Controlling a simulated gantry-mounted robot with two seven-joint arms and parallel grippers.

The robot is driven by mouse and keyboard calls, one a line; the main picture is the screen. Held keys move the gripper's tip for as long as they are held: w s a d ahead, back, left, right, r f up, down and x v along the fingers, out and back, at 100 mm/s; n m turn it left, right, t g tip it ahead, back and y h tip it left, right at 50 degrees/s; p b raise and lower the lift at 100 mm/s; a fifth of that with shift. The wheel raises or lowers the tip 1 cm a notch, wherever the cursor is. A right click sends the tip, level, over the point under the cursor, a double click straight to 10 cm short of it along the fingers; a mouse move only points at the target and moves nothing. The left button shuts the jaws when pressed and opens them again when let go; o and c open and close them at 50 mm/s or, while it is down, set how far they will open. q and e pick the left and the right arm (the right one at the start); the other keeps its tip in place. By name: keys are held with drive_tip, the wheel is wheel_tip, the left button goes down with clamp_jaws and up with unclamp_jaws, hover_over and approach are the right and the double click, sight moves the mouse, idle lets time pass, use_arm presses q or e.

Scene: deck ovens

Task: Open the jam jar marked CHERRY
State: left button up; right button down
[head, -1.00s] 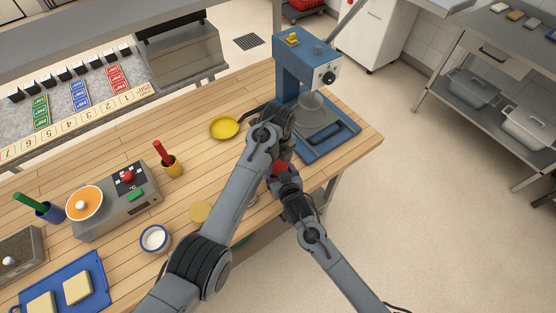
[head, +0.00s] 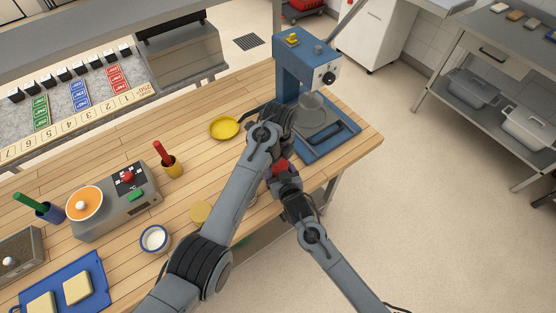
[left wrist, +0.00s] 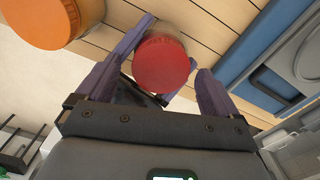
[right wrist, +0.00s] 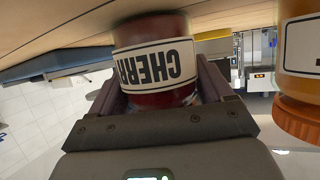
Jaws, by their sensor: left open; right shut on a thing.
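The red jam jar (head: 281,168) stands near the front edge of the wooden worktop, mostly hidden by my arms in the head view. In the right wrist view the jar (right wrist: 158,68) shows upside down with a white label, and "CHERR" is readable. My right gripper (right wrist: 165,88) is shut on its body. In the left wrist view I look down on its round red lid (left wrist: 161,64). My left gripper (left wrist: 152,75) is open, with its fingers on either side of the lid and visible space beside it.
An orange-lidded jar (left wrist: 42,18) stands close by; its orange glass and pale label show in the right wrist view (right wrist: 302,48). A blue press (head: 290,68) with a blue tray stands just beyond my grippers. A yellow pan (head: 224,127) lies to the left.

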use_arm(q)
wheel_tip(320, 180, up, 4)
drive_tip(key=shift+r, duration=0.1)
drive_tip(key=shift+c, duration=0.3)
wheel_tip(320, 180, up, 3)
drive_tip(key=m, duration=0.3)
drive_tip(key=shift+f, duration=3.85)
drive_tip(key=c, duration=1.1)
drive_tip(key=n, duration=0.3)
